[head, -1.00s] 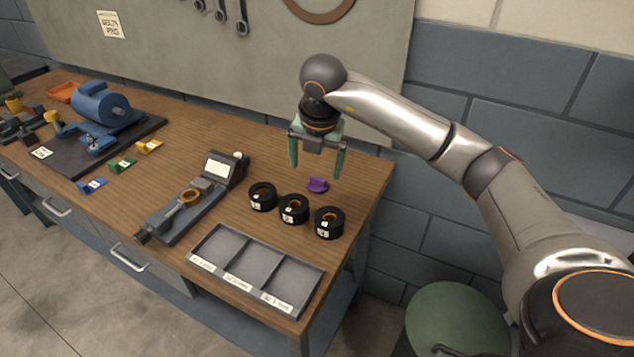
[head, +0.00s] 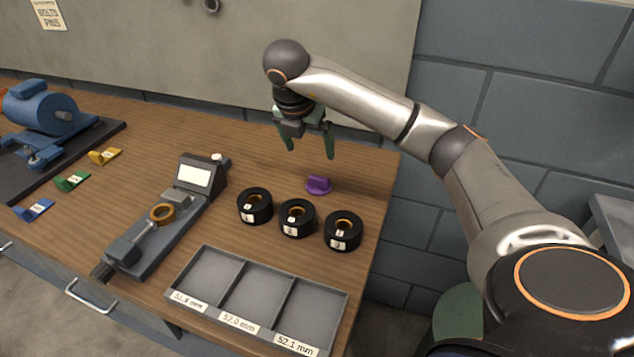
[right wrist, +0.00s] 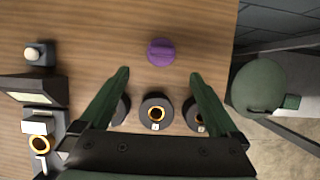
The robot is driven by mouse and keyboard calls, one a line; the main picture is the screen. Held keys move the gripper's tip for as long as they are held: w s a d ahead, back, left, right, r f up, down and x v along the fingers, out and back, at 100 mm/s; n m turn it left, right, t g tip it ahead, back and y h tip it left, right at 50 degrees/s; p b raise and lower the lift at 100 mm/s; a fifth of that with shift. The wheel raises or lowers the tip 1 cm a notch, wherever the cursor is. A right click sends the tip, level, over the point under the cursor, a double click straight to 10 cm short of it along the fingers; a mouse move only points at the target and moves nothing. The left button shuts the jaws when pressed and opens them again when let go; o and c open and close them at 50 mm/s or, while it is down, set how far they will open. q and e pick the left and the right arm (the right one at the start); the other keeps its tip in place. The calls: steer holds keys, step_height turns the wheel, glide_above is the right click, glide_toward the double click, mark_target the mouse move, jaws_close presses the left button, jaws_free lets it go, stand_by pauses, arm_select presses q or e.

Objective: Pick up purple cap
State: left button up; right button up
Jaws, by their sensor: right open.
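The purple cap (head: 319,184) lies on the wooden bench, behind the row of black rings and near the bench's right side. In the right wrist view the purple cap (right wrist: 161,52) shows beyond the fingertips, roughly centred between them. My right gripper (head: 310,150) is open and empty, with green fingers, above the bench and up and to the left of the cap in the head view. In the right wrist view its two fingers (right wrist: 159,75) are spread wide and do not touch the cap. My left gripper is not in view.
Three black rings (head: 297,218) stand just in front of the cap. A grey three-compartment tray (head: 206,255) and a measuring device (head: 160,232) are further forward and left. Coloured tags (head: 71,181) and a blue motor (head: 40,108) lie at left.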

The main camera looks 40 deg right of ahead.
mark_target(319, 176)
steer(key=p+x, duration=0.1)
steer(key=x, duration=1.1)
steer(key=shift+d, duration=0.1)
steer(key=shift+c, duration=0.2)
steer(key=c, duration=1.3)
steer(key=shift+c, duration=0.5)
steer(key=shift+r, duration=0.2)
